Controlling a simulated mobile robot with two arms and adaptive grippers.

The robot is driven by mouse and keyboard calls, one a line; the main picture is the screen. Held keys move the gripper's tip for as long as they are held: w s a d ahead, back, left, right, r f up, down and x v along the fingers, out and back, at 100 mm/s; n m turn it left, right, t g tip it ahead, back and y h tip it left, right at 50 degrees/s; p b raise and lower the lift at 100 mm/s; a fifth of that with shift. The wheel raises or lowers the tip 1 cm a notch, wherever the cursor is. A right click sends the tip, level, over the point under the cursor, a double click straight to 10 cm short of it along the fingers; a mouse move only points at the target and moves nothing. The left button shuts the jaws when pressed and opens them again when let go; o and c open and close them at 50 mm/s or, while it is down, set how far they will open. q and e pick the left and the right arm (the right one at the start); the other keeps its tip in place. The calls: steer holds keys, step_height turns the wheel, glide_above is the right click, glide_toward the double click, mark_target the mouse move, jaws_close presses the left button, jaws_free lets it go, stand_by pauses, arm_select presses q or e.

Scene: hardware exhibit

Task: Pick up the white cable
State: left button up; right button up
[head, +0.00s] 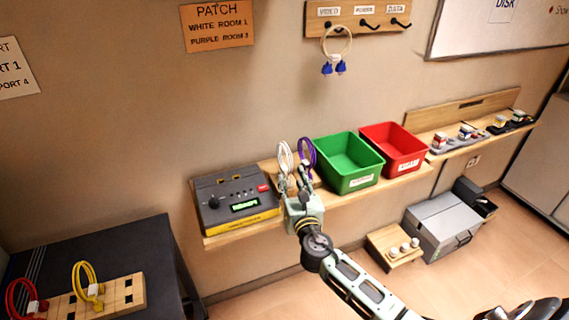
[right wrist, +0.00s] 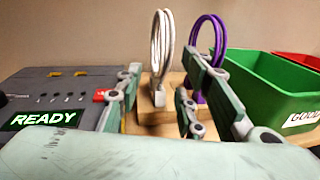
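The white cable (head: 286,157) is a coiled loop standing on a small wooden stand on the wall shelf, between the tester box and the green bin. In the right wrist view the white cable (right wrist: 162,45) stands upright ahead, between the fingers' lines and beyond them. My right gripper (head: 293,184) is at the stand's front; in the right wrist view the right gripper (right wrist: 157,90) has its fingers spread wide with nothing between them. The cable's lower plug shows near the fingers. My left gripper is not in view.
A purple cable (right wrist: 208,50) stands close right of the white one. The green bin (head: 349,162) and red bin (head: 394,149) are further right. The grey tester box (head: 235,201) reading READY is at left. A dark table (head: 110,248) holds red and yellow cables.

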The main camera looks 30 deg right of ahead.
mark_target(290, 172)
steer(key=x, duration=0.5)
steer(key=shift+w+d+r, duration=0.1)
steer(key=shift+w+d, duration=0.05)
steer(key=shift+d, duration=0.1)
steer(key=shift+c, duration=0.3)
jaws_close()
